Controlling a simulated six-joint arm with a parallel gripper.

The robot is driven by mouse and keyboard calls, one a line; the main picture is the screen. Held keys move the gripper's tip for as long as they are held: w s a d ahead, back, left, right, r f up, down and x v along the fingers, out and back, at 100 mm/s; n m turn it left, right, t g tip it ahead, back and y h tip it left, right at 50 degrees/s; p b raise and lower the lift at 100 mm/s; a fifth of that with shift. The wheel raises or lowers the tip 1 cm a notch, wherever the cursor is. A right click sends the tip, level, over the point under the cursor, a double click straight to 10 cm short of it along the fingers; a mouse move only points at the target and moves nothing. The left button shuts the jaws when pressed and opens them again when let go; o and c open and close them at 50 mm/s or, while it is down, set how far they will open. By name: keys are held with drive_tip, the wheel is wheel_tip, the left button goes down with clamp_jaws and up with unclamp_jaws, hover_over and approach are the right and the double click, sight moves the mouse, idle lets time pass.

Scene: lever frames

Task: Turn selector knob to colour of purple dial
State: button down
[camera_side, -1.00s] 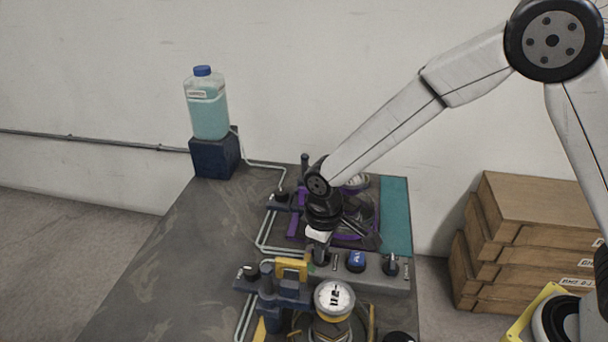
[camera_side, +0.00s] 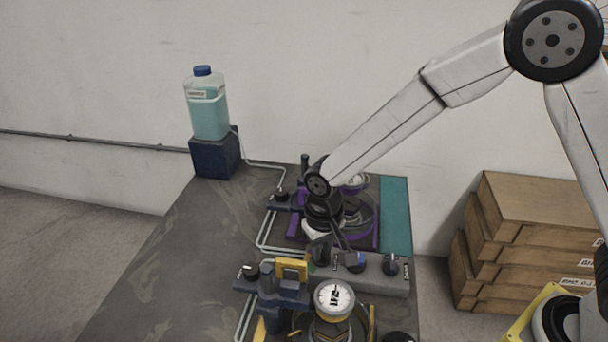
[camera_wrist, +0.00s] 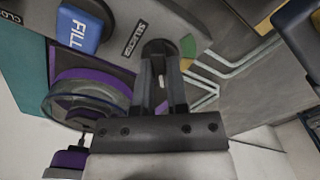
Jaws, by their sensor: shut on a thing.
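The black selector knob (camera_wrist: 158,48) sits on the grey panel (camera_wrist: 120,14), beside a SELECTOR label. My gripper (camera_wrist: 160,75) is shut on it, one finger on each side. Green and yellow marks show on the panel right of the knob in the wrist view; no purple mark is visible there. In the side view my gripper (camera_side: 319,252) points down at the panel's left part and mostly hides the knob. The purple station (camera_side: 376,228) stands behind the panel, with a pale round dial (camera_side: 356,183) partly hidden by my arm. Its purple ring (camera_wrist: 98,78) shows in the wrist view.
A blue FILL button (camera_side: 355,261) and another dark knob (camera_side: 391,265) are right of my gripper on the panel. A yellow station with a white dial (camera_side: 334,299) stands in front. A bottle (camera_side: 207,108) stands at the back left. The left table surface (camera_side: 190,245) is clear.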

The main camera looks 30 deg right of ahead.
drive_tip(key=c, duration=0.6)
unclamp_jaws()
drive_tip(key=shift+c, duration=0.2)
drive_tip(key=shift+r, duration=0.15)
drive_tip(key=shift+r, duration=3.75)
drive_tip(key=s+d+t, duration=0.1)
drive_tip(key=s+d, duration=0.4)
drive_tip(key=d, duration=0.3)
drive_tip(key=s+d+f+n+t, duration=0.1)
drive_tip(key=s+d, duration=0.5)
drive_tip(key=d, duration=0.3)
drive_tip(key=shift+s+f+t, duration=0.15)
drive_tip(key=shift+f+t, duration=0.05)
drive_tip(key=shift+t, duration=0.1)
